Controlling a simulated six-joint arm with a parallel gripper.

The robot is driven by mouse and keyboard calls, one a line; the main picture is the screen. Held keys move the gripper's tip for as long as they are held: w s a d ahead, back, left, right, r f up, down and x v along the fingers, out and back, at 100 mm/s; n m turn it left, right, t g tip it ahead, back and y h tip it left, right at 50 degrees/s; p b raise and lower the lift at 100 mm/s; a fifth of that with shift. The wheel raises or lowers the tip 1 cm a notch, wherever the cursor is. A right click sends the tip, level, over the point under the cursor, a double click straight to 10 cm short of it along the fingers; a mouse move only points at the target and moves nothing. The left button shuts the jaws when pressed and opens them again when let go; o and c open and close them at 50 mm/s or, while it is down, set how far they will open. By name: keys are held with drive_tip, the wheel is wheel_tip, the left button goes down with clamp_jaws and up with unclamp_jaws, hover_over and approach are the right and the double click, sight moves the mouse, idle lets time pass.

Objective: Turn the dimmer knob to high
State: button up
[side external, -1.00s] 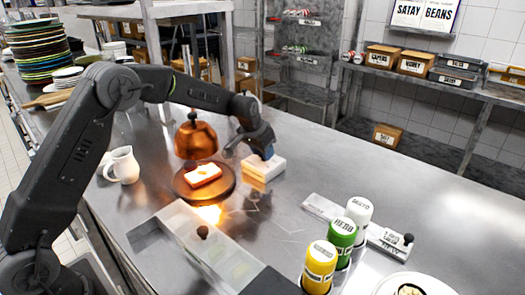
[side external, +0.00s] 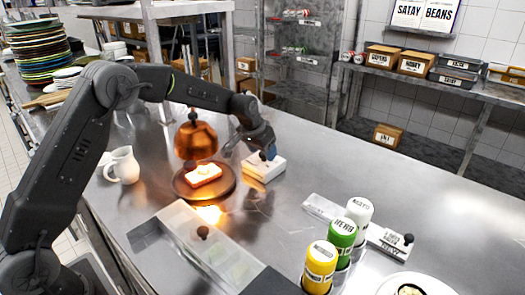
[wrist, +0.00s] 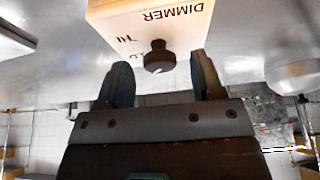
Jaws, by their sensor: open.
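The dimmer box (side external: 264,168) is a pale block on the steel counter; in the wrist view (wrist: 140,22) its face reads DIMMER upside down, with smaller marks by the knob, the left one seemingly HI. The black round dimmer knob (wrist: 158,57) has a small white mark on its rim facing my gripper. My gripper (wrist: 162,76) is open, with one finger on each side of the knob and visible gaps to both. In the side view my gripper (side external: 262,149) is at the box's far upper side and the knob is hidden.
A dark plate (side external: 228,187) with a glowing slab stands left of the box, with a copper dome (side external: 196,140) behind it. A white jug (side external: 123,166) is further left. A clear lidded bin (side external: 178,228) and several bottles (side external: 342,234) are nearer the camera. The counter right of the box is clear.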

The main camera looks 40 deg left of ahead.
drive_tip(key=v, duration=1.3)
drive_tip(key=shift+s+r, duration=0.1)
drive_tip(key=w+f+n, duration=0.1)
drive_tip(key=f+n, duration=0.3)
drive_tip(key=n, duration=0.6)
drive_tip(key=w+f+n+h, duration=0.1)
drive_tip(key=f+n, duration=0.3)
drive_tip(key=n, duration=0.7)
drive_tip(key=w+f+n, duration=0.3)
drive_tip(key=f+n, duration=0.1)
drive_tip(key=n, duration=0.6)
drive_tip(key=shift+w+a+f+h, duration=0.1)
drive_tip(key=shift+w+f+h, duration=0.1)
drive_tip(key=shift+f+h, duration=0.2)
drive_tip(key=shift+c, duration=0.4)
